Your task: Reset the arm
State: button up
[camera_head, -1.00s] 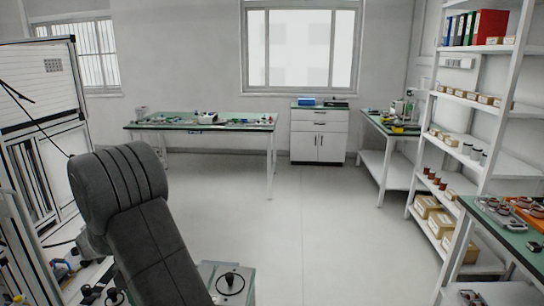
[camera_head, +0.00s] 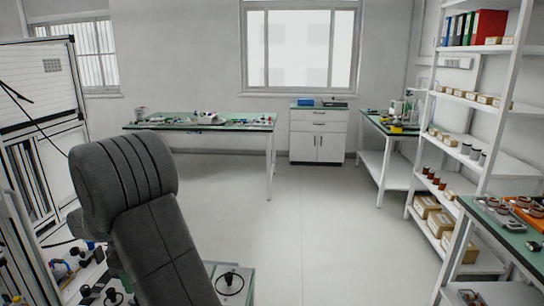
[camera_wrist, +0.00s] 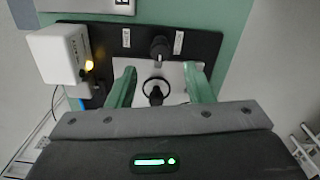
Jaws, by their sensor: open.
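My gripper (camera_wrist: 160,82) shows in the wrist view with its two fingers spread apart and nothing held between them. Behind the fingers is a test fixture with a dark panel (camera_wrist: 208,45), a pale plate and a round black ring (camera_wrist: 157,91) with a dark post in it. The gap between the fingers lines up with the ring in the picture; I cannot tell the distance. In the head view my grey arm rises at the lower left, and the gripper itself is hidden. A black knob (camera_head: 230,282) on a fixture shows beside the arm.
A white box with a yellow light (camera_wrist: 62,55) stands left of the panel. A green-topped bench (camera_head: 165,125), a white cabinet (camera_head: 319,140) and a side bench stand at the back. Shelves (camera_head: 480,140) and a parts table (camera_head: 510,230) line the right. The middle floor is clear.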

notch_tip(320, 180, up, 7)
notch_tip(320, 180, down, 13)
jog(key=shift+f, duration=0.35)
jog(key=m+p, duration=0.1)
jog(key=m, duration=0.4)
jog(key=m+p, duration=0.1)
jog(key=m, duration=0.3)
jog(key=shift+m, duration=0.4)
jog(key=m+p, duration=0.1)
jog(key=m, duration=0.3)
jog(key=shift+r, duration=0.1)
jog(key=m+p, duration=0.1)
jog(key=m, duration=0.3)
jog(key=shift+p, duration=0.4)
jog(key=shift+r, duration=0.6)
